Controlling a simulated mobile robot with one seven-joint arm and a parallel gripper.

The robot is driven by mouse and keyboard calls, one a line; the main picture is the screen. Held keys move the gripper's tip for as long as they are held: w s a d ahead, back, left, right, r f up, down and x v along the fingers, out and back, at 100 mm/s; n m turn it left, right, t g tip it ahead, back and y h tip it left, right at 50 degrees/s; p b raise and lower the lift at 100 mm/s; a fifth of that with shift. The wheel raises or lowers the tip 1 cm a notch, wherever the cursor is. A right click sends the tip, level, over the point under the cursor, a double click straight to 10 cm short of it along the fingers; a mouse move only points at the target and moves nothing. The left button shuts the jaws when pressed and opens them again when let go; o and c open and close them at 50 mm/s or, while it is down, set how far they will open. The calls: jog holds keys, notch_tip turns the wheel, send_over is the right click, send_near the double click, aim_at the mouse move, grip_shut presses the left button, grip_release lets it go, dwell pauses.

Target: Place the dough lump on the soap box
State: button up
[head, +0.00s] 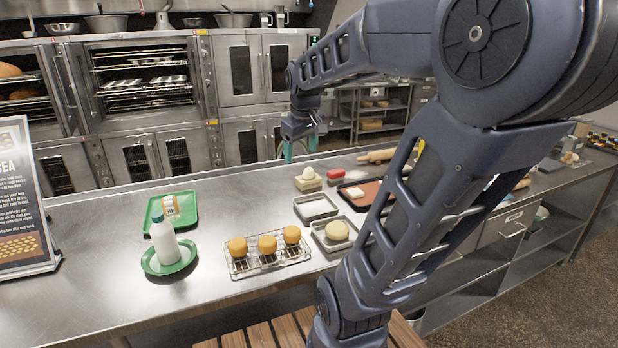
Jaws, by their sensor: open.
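A small pale rounded lump (308,171), which looks like the dough lump, rests on top of a cream-coloured block (308,184), which looks like the soap box. They stand on the steel counter near its far edge. My gripper (300,152), with teal fingers, is open and above the lump, apart from it. Nothing shows between the fingers. The lump is small in this view, so its exact seat on the block is hard to judge.
A red-and-white block (335,176) stands just right. A white bottle (164,241) stands on a green plate. Bare counter (90,290) lies front left.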

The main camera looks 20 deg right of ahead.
jog(key=s+a+f+m+t, duration=0.1)
jog(key=s+a+f+m, duration=0.1)
jog(key=s, duration=0.8)
jog(key=shift+f+m+y, duration=0.3)
jog(key=shift+f+m, duration=0.6)
jog(key=shift+m, duration=0.2)
jog(key=shift+d, duration=0.1)
